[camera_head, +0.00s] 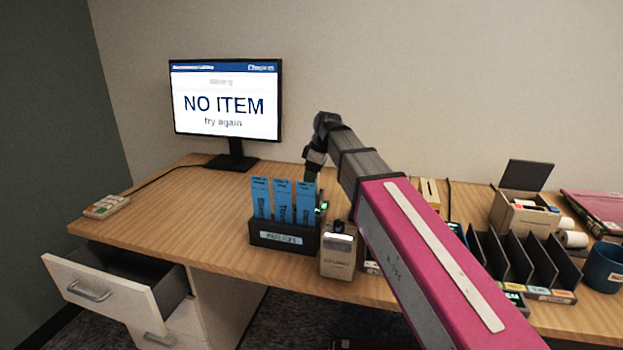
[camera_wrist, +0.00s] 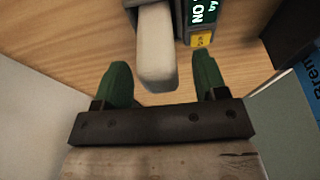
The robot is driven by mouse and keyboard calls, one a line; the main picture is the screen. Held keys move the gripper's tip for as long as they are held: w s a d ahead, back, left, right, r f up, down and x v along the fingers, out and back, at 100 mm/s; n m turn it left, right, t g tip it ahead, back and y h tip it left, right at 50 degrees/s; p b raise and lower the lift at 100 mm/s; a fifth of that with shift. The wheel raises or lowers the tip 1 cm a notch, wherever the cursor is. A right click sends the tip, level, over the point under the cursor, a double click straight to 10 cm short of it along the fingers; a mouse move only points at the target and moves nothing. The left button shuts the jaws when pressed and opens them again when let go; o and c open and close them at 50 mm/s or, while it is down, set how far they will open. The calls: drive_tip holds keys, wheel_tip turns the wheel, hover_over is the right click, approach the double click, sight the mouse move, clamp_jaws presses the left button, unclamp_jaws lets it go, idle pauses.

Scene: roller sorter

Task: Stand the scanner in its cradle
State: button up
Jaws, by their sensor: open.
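In the wrist view, my gripper (camera_wrist: 163,78) is open, with one green finger on each side of a pale grey, rounded bar that looks like the scanner's handle (camera_wrist: 157,52). A gap shows on both sides, so neither finger visibly touches it. Beside the bar's upper end is a dark part with a small screen (camera_wrist: 201,12) with white and green text and a yellow label. I cannot tell whether they are one piece. In the head view my gripper is mostly hidden behind the blue cards (camera_head: 283,200). I cannot make out the cradle for certain.
The black card holder (camera_head: 285,239) and a beige box (camera_head: 338,262) stand at the desk's front edge. A monitor (camera_head: 226,105) reads "NO ITEM". The left drawer (camera_head: 95,293) is open. Black dividers (camera_head: 520,262), a carton (camera_head: 522,216) and a blue mug (camera_head: 603,268) crowd the right.

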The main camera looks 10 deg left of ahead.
drive_tip(key=v, duration=0.9)
